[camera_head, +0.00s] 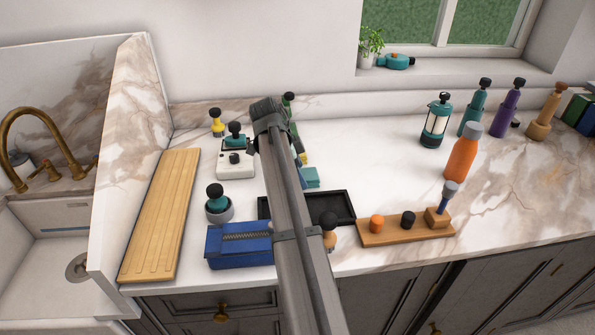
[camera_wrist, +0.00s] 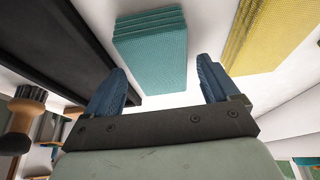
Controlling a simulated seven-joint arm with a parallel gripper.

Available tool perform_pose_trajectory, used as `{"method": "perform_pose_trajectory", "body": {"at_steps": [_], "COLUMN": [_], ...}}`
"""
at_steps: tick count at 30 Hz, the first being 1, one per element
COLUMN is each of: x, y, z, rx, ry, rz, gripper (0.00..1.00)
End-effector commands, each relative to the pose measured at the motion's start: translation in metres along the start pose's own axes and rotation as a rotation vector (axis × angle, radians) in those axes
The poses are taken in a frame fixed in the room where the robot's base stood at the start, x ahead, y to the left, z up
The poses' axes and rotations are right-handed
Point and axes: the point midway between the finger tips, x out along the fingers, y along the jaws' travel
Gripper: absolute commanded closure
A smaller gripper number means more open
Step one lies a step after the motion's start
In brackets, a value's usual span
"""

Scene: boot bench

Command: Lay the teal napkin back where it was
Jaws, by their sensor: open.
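The teal napkin (camera_wrist: 150,48) looks like a folded, layered textured cloth lying on the white counter. In the head view a small part of the teal napkin (camera_head: 311,178) shows just right of my arm, behind the black tray. My gripper (camera_wrist: 160,66) is open, its two blue fingers apart with nothing between them. The napkin lies ahead of the fingertips, apart from them as far as I can tell. In the head view my arm mostly hides the gripper.
A yellow cloth (camera_wrist: 268,35) lies right of the napkin in the wrist view. The black tray (camera_head: 340,203) is close on the other side. A wooden stand (camera_head: 385,235), blue case (camera_head: 240,258) and orange bottle (camera_head: 462,153) stand around.

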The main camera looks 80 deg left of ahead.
Motion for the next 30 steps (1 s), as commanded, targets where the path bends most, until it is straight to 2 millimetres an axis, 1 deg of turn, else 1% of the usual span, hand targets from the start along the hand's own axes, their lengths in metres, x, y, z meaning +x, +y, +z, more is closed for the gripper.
{"method": "perform_pose_trajectory", "body": {"at_steps": [5, 15, 18, 24, 30], "x": [-0.019, -0.081, -0.096, -0.116, -0.121], "y": [-0.001, -0.002, -0.001, -0.001, 0.0], "z": [0.0, -0.001, 0.0, -0.001, -0.001], "rx": [0.0, 0.0, 0.0, 0.0, 0.0], "ry": [0.0, 0.0, 0.0, 0.0, 0.0], "rz": [-0.003, -0.003, -0.001, -0.001, 0.0], "gripper": [0.12, 0.12, 0.12, 0.12, 0.12]}}
